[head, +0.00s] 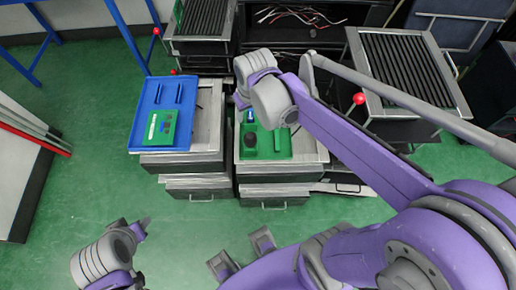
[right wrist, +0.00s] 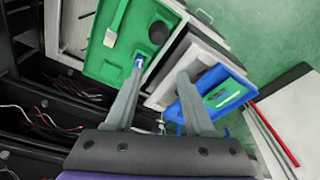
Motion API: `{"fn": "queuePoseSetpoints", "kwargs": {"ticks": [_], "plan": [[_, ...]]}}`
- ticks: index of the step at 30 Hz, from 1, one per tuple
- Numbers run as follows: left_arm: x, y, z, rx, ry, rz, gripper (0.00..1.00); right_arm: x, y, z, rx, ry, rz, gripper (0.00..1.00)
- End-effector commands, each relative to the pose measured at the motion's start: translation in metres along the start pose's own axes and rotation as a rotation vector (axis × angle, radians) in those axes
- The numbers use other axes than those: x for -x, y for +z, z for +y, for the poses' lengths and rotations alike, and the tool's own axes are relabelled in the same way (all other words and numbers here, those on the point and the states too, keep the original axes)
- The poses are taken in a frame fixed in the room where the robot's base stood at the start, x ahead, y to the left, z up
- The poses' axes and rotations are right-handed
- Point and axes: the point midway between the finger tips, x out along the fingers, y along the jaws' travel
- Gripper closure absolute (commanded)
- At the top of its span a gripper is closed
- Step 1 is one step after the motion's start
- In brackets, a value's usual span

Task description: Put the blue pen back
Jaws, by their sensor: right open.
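A small blue and white thing, which may be the blue pen, stands in the green tray (head: 282,157) in the head view (head: 250,116). It also shows in the right wrist view (right wrist: 138,61), right at the tip of the left-hand finger; I cannot tell if they touch. My right gripper (right wrist: 160,72) is open, its fingers apart over the trays. In the head view its fingers are mostly hidden behind my wrist.
A blue tray (head: 143,98) with a green board (head: 160,128) sits on the cabinet to the left. Ridged dark tops stand behind (head: 203,18) and at right (head: 405,65). A red-knobbed lever (head: 359,98) rises near the right one.

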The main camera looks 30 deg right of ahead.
Motion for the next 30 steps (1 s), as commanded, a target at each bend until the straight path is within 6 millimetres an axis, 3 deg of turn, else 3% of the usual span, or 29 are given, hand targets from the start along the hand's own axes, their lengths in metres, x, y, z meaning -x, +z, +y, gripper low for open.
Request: {"fn": "queuePoseSetpoints", "kwargs": {"ticks": [1,6,12,24,30], "plan": [[0.0,0.0,0.0,0.0,0.0,0.0,0.5,0.005,0.021,-0.007,0.013,-0.004,0.032,0.46],[0.0,0.0,0.0,0.0,0.0,0.0,0.5,0.01,0.077,-0.022,0.05,-0.016,0.143,0.46],[0.0,0.0,0.0,0.0,0.0,0.0,0.5,0.003,0.116,-0.03,0.073,-0.029,0.224,0.46],[0.0,0.0,0.0,0.0,0.0,0.0,0.5,0.001,0.124,-0.032,0.077,-0.033,0.244,0.46],[0.014,-0.013,0.0,0.0,0.0,0.009,0.5,0.017,0.115,-0.032,0.077,-0.033,0.253,0.46]]}}
